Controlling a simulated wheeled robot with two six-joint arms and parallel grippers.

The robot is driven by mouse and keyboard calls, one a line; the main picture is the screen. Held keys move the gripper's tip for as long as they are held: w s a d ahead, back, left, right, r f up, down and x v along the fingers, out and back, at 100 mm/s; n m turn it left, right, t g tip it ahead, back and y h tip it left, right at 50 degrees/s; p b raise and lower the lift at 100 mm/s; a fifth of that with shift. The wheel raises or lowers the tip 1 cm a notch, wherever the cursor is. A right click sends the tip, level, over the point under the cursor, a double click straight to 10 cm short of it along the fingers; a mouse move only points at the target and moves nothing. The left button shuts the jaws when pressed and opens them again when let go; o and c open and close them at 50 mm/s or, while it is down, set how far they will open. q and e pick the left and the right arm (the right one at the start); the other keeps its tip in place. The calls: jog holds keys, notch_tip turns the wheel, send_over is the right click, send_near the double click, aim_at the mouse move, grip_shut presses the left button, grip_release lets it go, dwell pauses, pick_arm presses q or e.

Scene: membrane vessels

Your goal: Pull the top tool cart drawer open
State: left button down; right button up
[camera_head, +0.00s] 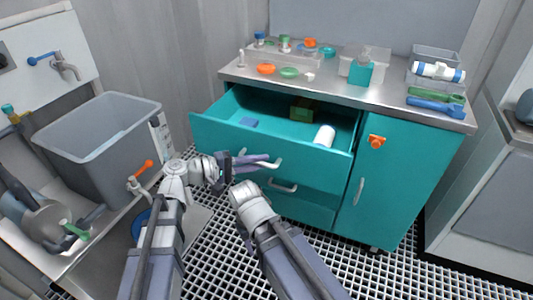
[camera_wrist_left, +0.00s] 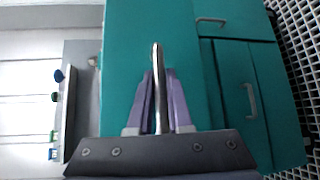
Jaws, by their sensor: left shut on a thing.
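The teal tool cart (camera_head: 395,190) has its top drawer (camera_head: 290,153) pulled well out, with its inside showing. My left gripper (camera_head: 262,162) is at the drawer's front, shut on the metal bar handle (camera_head: 276,163). In the left wrist view, the purple fingers of my left gripper (camera_wrist_left: 159,78) lie on both sides of the handle (camera_wrist_left: 157,55), against the teal drawer front (camera_wrist_left: 125,60). My right arm ends low in front of the cart in the head view, and its fingers do not show.
In the drawer are a blue block (camera_head: 248,122), an olive box (camera_head: 303,110) and a white cylinder (camera_head: 325,135). A lower drawer handle (camera_head: 283,187) and a door handle (camera_head: 359,191) stick out. A grey bin (camera_head: 105,140) stands left. Grated floor (camera_head: 225,245) is open in front.

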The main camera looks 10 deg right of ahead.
pick_arm(q)
jog(key=shift+s+a, duration=0.7)
jog(key=shift+s, duration=0.3)
jog(key=c, duration=0.9)
grip_release()
jog(key=shift+o, duration=0.2)
jog(key=p+v, duration=0.1)
jog(key=v, duration=0.6)
jog(key=shift+a, duration=0.4)
jog(key=shift+s+r, duration=0.1)
